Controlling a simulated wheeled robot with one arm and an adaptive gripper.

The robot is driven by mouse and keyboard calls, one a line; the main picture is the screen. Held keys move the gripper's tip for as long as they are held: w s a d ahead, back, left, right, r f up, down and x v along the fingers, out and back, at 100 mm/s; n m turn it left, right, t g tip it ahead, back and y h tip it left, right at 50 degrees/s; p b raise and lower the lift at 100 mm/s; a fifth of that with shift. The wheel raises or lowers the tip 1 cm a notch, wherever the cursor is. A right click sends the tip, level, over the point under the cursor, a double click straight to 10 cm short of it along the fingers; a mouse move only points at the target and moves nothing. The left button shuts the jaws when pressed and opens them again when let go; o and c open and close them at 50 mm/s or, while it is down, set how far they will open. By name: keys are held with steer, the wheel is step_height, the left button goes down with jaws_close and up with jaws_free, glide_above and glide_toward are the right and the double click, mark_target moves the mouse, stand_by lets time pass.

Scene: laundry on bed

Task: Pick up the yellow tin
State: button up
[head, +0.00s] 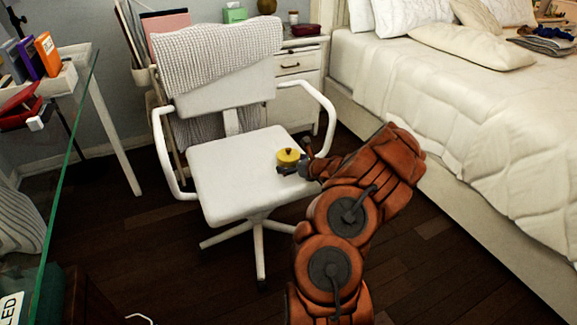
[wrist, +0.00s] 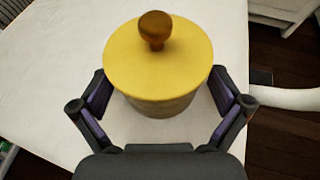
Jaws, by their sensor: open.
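The yellow tin (head: 288,156) stands upright on the white seat of the office chair (head: 228,184). In the wrist view the tin (wrist: 157,62) has a flat yellow lid with a round brown knob, and its lower side looks duller. My gripper (wrist: 165,98) is open, with one finger on the left and one on the right of the tin's near side. A gap shows between each fingertip and the tin's lower wall. In the head view my gripper (head: 296,168) is at the right side of the tin, low over the seat.
The chair's white armrests (head: 322,112) rise on both sides of the seat. A glass-topped desk (head: 66,150) stands at the left, a bed (head: 470,110) at the right. A white nightstand (head: 300,80) is behind the chair. The dark floor (head: 150,265) in front is mostly clear.

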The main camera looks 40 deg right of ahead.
steer(key=c, duration=1.4)
